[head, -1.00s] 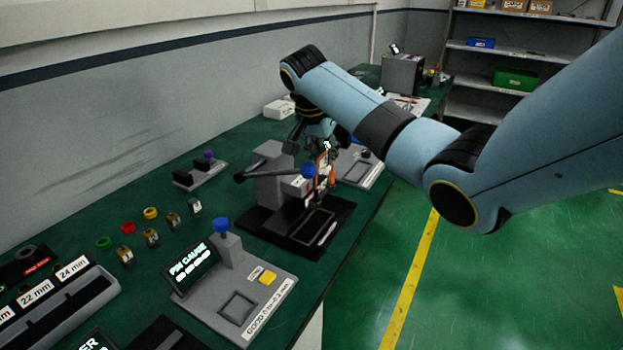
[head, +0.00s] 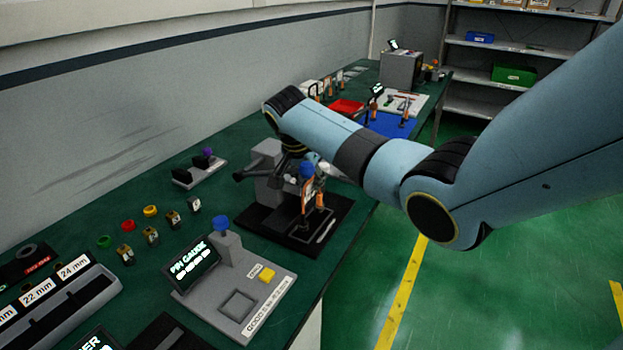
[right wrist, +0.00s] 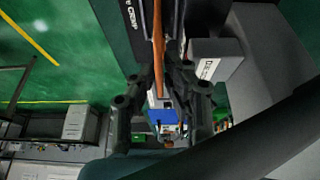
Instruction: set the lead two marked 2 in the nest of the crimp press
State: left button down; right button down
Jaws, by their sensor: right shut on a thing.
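The crimp press is a grey body (head: 266,186) on a black base plate (head: 340,218), with a lever ending in a blue ball (head: 306,170). A framed rectangle (head: 318,214) lies on its base; I cannot tell if it is the nest. My right gripper (right wrist: 165,85) is shut on an orange lead (right wrist: 158,45), which also shows upright in the head view (head: 307,196), in front of the press body and over the base. The number on the lead is not readable. Whether its lower end touches the press is unclear. My left gripper is out of view.
A grey gauge (head: 252,306) with a blue knob stands nearer on the green bench. Several small coloured parts lie to its left. Beyond the press are a blue mat (head: 388,124), a red tray (head: 346,107) and several upright leads.

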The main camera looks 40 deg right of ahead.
jog(key=shift+f, duration=0.4)
jog(key=c, duration=1.4)
grip_release()
jog(key=shift+r, duration=0.2)
jog(key=v, duration=1.2)
jog(key=shift+r, duration=0.45)
